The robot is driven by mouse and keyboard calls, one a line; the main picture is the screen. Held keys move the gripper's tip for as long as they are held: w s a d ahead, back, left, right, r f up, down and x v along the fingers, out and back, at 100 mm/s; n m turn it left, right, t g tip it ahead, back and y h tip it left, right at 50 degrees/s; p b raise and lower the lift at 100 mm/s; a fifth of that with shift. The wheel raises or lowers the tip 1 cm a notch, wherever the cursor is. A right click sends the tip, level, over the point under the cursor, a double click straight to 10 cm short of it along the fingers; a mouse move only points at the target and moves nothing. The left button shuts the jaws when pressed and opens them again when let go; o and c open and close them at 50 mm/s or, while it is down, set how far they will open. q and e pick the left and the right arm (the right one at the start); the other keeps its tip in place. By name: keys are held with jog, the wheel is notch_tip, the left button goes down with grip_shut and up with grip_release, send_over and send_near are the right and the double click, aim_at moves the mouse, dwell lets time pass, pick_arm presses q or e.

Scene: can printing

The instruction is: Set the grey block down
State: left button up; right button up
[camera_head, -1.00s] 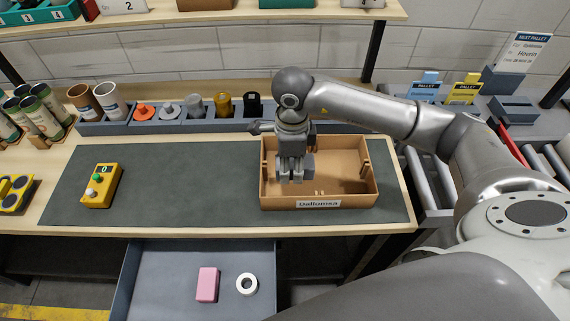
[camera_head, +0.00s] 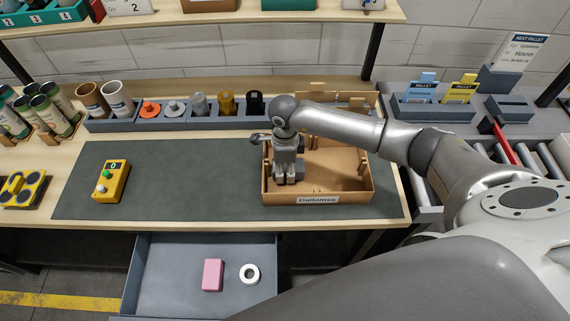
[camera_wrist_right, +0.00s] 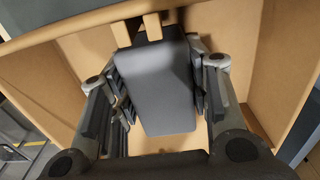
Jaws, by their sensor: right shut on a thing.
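The grey block (camera_wrist_right: 160,90) is between the fingers of my right gripper in the right wrist view, a dark flat-faced piece gripped from both sides. My right gripper (camera_head: 289,178) is shut on it, pointing down inside the left part of the open brown box (camera_head: 318,198) in the head view. The box walls surround the block in the wrist view (camera_wrist_right: 285,75). Whether the block touches the box floor cannot be told. In the head view the block is hard to separate from the grey fingers. My left gripper is not in view.
The box stands at the right of the dark mat (camera_head: 190,190). A yellow button unit (camera_head: 112,181) is on the mat's left. An open drawer (camera_head: 180,285) below holds a pink block (camera_head: 212,274) and a white ring (camera_head: 241,272). The mat's middle is clear.

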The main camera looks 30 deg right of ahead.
aim_at(285, 165)
jog(key=shift+f, duration=0.2)
jog(key=o, duration=0.8)
jog(key=shift+c, duration=0.2)
jog(key=shift+r, duration=0.1)
jog(key=shift+r, duration=0.1)
notch_tip(285, 165, up, 11)
jog(key=b, duration=0.4)
jog(key=shift+w, duration=0.1)
jog(key=shift+r, duration=0.55)
